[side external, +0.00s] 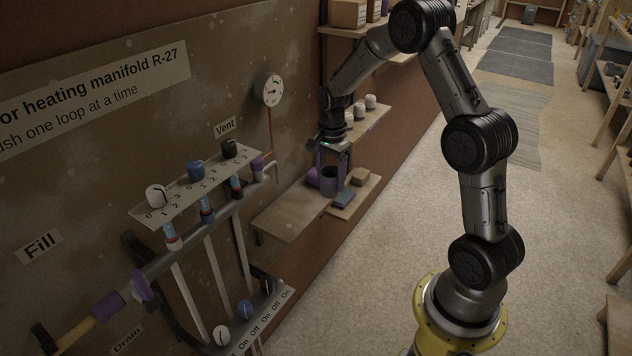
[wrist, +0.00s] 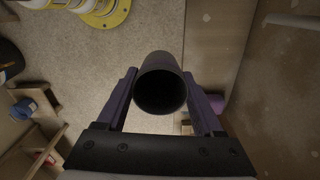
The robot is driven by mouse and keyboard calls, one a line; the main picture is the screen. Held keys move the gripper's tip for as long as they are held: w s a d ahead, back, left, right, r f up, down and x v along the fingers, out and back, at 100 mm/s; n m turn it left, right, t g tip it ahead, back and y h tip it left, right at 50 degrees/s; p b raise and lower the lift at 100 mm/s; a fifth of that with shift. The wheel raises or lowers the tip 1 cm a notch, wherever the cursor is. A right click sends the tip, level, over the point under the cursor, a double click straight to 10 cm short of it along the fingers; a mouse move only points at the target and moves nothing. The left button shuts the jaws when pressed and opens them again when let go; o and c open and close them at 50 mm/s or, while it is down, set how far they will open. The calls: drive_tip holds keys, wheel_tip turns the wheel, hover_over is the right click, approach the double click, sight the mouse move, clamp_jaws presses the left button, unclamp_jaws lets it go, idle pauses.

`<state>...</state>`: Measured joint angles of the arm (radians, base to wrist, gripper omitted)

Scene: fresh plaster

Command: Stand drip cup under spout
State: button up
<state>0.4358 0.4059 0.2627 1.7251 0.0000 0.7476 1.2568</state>
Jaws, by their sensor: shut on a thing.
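My gripper (side external: 333,168) is shut on a dark grey, open-topped cup (side external: 329,183), with one finger on each side of it. In the wrist view the cup (wrist: 160,65) sits between the two purplish fingers, and its dark mouth faces the camera. The cup is over the right part of a wooden wall shelf (side external: 285,215); I cannot tell whether it touches the shelf.
A higher shelf (side external: 372,121) with several white-topped items is behind my gripper. The shelf's left part is clear. The manifold's dials (side external: 196,171) are further left.

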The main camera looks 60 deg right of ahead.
drive_tip(key=a+f+n, duration=0.2)
drive_tip(key=a+n, duration=0.7)
drive_tip(key=a+f+n, duration=0.1)
drive_tip(key=a+n, duration=0.8)
drive_tip(key=n, duration=0.1)
drive_tip(key=shift+w+f, duration=0.2)
drive_tip(key=shift+f, duration=0.2)
drive_tip(key=d+r+m, duration=0.1)
drive_tip(key=d+m, duration=0.5)
drive_tip(key=d+r+m, duration=0.1)
drive_tip(key=d+m, duration=0.5)
drive_tip(key=d+r+m, duration=0.2)
drive_tip(key=d+m, duration=0.4)
drive_tip(key=m, duration=0.1)
drive_tip(key=shift+s, duration=0.4)
drive_tip(key=shift+w+f, duration=0.1)
